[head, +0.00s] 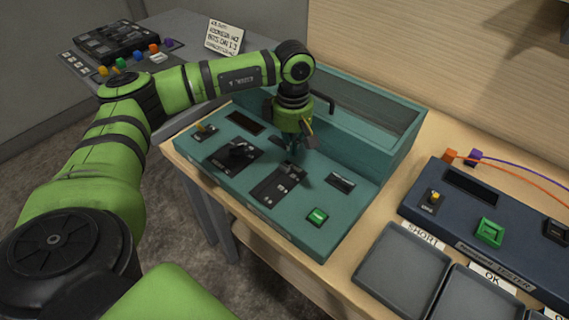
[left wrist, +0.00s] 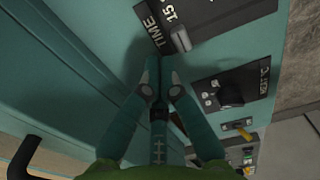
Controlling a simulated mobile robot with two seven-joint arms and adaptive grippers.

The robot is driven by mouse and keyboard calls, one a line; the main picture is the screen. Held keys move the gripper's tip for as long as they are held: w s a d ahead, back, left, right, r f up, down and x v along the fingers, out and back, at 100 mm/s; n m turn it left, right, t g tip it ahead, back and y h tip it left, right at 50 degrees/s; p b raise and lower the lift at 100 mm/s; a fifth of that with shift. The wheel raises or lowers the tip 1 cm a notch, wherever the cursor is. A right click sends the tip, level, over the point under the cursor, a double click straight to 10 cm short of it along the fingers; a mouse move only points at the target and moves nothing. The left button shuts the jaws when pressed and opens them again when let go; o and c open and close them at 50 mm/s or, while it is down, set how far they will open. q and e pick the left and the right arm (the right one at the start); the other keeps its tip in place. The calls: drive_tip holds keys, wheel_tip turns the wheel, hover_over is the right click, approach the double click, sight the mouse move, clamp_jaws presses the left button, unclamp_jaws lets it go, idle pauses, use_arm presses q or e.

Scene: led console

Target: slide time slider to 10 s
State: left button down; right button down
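The teal console (head: 233,178) stands on a wooden bench. Its time slider (head: 276,185) is a dark plate with a slot, right of the black knob. In the left wrist view the slider plate (left wrist: 168,14) shows the labels TIME and 15, and a pale grey handle (left wrist: 181,39) stands at its near part. My left gripper (head: 291,147) points down over the console, just behind the slider. In the left wrist view its fingertips (left wrist: 160,78) are together, apart from the handle, with nothing seen between them. My right gripper is out of view.
The black knob (head: 238,152), yellow toggle (head: 205,131) and green button (head: 317,216) are close by on the panel. The console's raised back box (head: 357,115) and a dark handle (head: 318,100) stand behind the gripper. A blue tester (head: 470,225) and grey trays (head: 398,270) are to the right.

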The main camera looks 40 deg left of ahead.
sight(283, 167)
use_arm(q)
drive_tip(key=shift+f, duration=0.2)
idle(0.6)
drive_tip(key=shift+f+b, duration=1)
drive_tip(key=shift+f, duration=0.15)
drive_tip(key=shift+s+a, duration=0.2)
drive_tip(key=shift+s, duration=2.1)
drive_tip(key=shift+w+r, duration=0.55)
drive_tip(key=shift+w, duration=0.1)
drive_tip(key=shift+r+p, duration=2.1)
drive_tip(key=shift+r, duration=1.4)
drive_tip(key=shift+f, duration=0.1)
